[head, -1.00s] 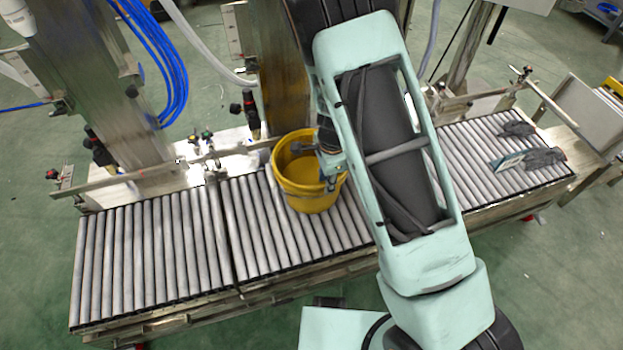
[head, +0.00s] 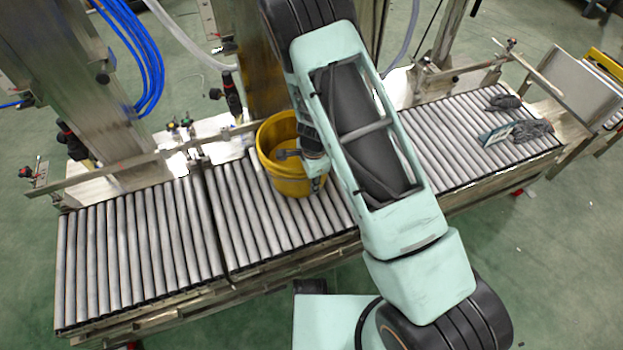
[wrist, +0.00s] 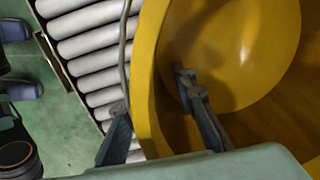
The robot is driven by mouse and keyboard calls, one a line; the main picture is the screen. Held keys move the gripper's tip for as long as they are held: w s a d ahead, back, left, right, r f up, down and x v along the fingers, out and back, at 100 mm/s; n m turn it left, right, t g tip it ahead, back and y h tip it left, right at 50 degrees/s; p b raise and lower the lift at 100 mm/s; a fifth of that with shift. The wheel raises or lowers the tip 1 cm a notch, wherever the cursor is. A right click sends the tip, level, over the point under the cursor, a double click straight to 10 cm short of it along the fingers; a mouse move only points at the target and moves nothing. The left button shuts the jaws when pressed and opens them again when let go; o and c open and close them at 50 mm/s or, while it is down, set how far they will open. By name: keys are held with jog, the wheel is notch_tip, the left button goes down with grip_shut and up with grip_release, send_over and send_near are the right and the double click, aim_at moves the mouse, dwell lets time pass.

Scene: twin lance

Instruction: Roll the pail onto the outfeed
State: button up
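The yellow pail (head: 268,150) stands upright on the roller conveyor (head: 140,240), right of a seam between two roller sections. My gripper (head: 302,168) is at the pail's right near side, pointing down. In the wrist view, my gripper (wrist: 152,95) straddles the wall of the pail (wrist: 146,100), with one finger inside and one outside. The fingers are apart, with a clear gap between the inner finger and the wall. A thin wire-like handle shows near the outer finger. My arm hides the rollers just right of the pail. No label shows which section is the outfeed.
Dark gloves (head: 530,131) and a small card (head: 497,134) lie on the rollers at the right. A metal guide rail (head: 110,172) with valves and posts runs along the far side. The rollers left of the pail are bare.

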grip_shut()
dwell(0.4)
